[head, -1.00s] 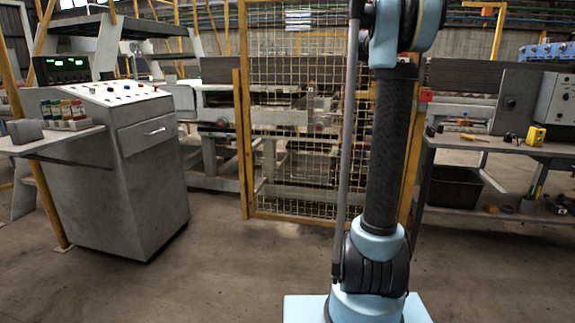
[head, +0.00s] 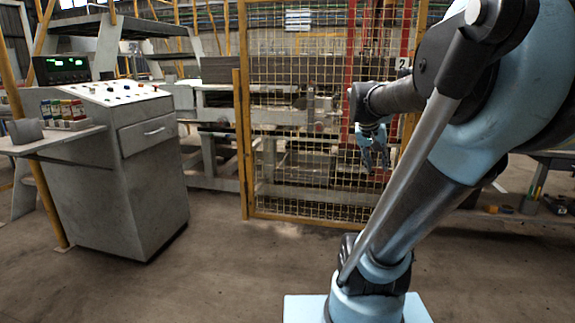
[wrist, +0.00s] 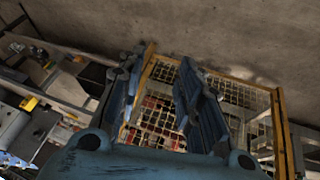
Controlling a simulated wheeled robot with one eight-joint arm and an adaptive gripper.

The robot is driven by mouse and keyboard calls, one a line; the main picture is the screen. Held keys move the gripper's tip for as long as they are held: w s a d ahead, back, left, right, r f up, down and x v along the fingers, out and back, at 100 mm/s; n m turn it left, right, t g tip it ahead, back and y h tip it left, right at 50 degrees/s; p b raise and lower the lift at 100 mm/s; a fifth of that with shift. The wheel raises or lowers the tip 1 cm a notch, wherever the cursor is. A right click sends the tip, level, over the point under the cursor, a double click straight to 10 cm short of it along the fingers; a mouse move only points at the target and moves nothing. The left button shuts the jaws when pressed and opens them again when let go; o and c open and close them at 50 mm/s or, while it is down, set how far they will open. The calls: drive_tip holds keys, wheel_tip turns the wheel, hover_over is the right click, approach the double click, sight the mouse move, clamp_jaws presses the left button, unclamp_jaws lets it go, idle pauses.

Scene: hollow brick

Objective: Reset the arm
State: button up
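My gripper (head: 375,160) hangs in front of the yellow wire-mesh fence in the head view, with its fingers pointing down. In the wrist view my gripper (wrist: 157,85) shows two blue fingers standing apart with nothing between them. The mesh fence shows through the gap. My arm rises from its light-blue base, leans to the right and fills the right side of the head view. No object is held.
A grey control console (head: 145,160) stands at the left, with a side shelf (head: 85,137) carrying small colored boxes. The yellow mesh fence (head: 295,150) stands behind my arm. A workbench (head: 545,225) at the right is mostly hidden by my arm. The floor between console and arm is clear.

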drive_tip(key=s+a+f+n+g+y, duration=0.1)
drive_tip(key=s+a+f+n+y, duration=0.1)
drive_tip(key=s+a+f, duration=0.3)
drive_tip(key=s+a+f+n+y, duration=0.2)
drive_tip(key=s+a+f, duration=0.3)
drive_tip(key=s+f, duration=0.6)
drive_tip(key=shift+s+f+g, duration=0.4)
drive_tip(key=shift+f, duration=0.1)
drive_tip(key=shift+w+f, duration=0.2)
drive_tip(key=shift+w, duration=0.3)
